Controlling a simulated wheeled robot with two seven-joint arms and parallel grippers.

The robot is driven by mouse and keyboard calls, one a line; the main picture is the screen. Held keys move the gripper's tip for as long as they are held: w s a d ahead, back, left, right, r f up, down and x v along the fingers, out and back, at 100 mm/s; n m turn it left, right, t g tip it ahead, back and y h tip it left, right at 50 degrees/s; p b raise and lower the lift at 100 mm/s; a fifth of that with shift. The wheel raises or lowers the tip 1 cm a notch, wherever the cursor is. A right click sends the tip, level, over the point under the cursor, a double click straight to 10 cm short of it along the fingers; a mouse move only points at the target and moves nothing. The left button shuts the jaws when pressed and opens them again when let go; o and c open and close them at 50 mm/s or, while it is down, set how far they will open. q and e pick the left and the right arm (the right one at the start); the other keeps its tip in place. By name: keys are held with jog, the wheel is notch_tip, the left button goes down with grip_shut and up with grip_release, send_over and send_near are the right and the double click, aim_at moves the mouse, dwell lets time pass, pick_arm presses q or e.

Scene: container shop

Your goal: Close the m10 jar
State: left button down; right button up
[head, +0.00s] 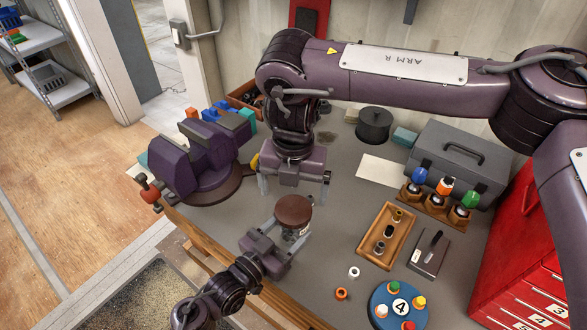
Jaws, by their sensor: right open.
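The jar (291,233) shows as a small piece of clear glass under a round brown lid (293,210). The lid covers its mouth from this angle; I cannot tell how tightly it sits, and no m10 marking is readable. My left gripper (289,234) comes from the lower left, its fingers on either side of the jar body and seemingly closed on it. My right gripper (293,194) points down just above the lid, its fingers spread wide on either side, open and empty.
A purple vise (190,165) stands left on the grey bench. Right are a wooden tray (385,237), a blue numbered disc (381,302) with coloured knobs, a bottle rack (432,204) and a grey toolbox (457,160).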

aim_at(283, 237)
pick_arm(q)
jog(key=shift+f, duration=0.1)
jog(key=shift+c, duration=1.4)
grip_release()
pick_arm(e)
notch_tip(283, 237, up, 7)
jog(key=shift+f, duration=0.1)
pick_arm(q)
jog(key=shift+s+a+f, duration=0.1)
jog(key=shift+s+a, duration=0.25)
jog(key=shift+s, duration=0.05)
jog(key=b+v, duration=0.2)
jog(key=v, duration=0.4)
jog(key=shift+s+a, duration=0.1)
jog(key=shift+s, duration=0.05)
jog(key=shift+s+a, duration=0.15)
pick_arm(e)
notch_tip(283, 237, down, 2)
jog(key=shift+f, duration=0.1)
